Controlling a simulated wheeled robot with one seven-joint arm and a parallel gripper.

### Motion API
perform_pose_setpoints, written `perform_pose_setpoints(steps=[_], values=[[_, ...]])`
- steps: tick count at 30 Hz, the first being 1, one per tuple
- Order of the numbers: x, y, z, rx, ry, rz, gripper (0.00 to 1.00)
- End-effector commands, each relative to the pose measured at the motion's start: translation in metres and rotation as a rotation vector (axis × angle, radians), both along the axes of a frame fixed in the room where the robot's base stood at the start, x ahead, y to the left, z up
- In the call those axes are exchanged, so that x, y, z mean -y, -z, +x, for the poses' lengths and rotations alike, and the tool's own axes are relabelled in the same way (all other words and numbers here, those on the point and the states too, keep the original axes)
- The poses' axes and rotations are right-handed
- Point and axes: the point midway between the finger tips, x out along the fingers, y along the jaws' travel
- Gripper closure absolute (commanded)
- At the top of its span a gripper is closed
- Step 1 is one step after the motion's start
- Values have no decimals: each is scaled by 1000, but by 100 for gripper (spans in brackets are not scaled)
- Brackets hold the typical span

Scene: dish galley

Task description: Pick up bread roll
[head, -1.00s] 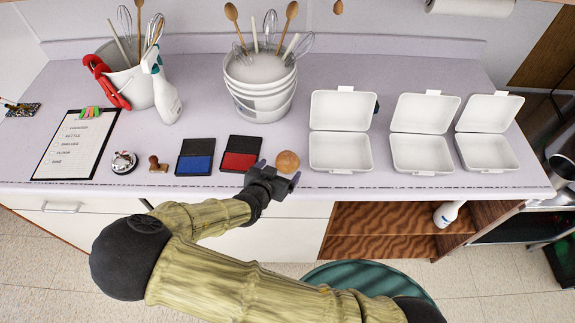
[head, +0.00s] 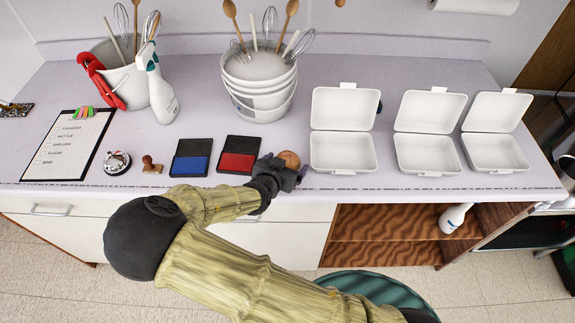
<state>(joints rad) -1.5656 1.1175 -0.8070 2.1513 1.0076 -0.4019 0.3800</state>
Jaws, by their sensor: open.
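The bread roll (head: 289,158) is small, round and brown, and lies near the counter's front edge, right of the red ink pad. My gripper (head: 286,166) is open at the roll, reaching in from the front. Its fingers appear to be on either side of the roll and cover the roll's lower part. Whether the fingers touch the roll cannot be told.
The red ink pad (head: 239,155) lies close left of my gripper, with the blue ink pad (head: 190,158) beyond it. An open white box (head: 343,153) stands close on the right. White buckets with whisks and spoons (head: 259,95) stand behind.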

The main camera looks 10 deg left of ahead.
Motion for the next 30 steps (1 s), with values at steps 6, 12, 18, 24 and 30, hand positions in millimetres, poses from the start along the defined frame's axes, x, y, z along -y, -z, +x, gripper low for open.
perform_pose_setpoints(steps=[6,12,18,24,30], values=[[0,-1,0,0,-1,0,10],[0,-1,0,0,-1,0,10],[0,-1,0,0,0,0,32],[0,-1,0,0,-1,0,57],[0,-1,0,0,-1,0,58]])
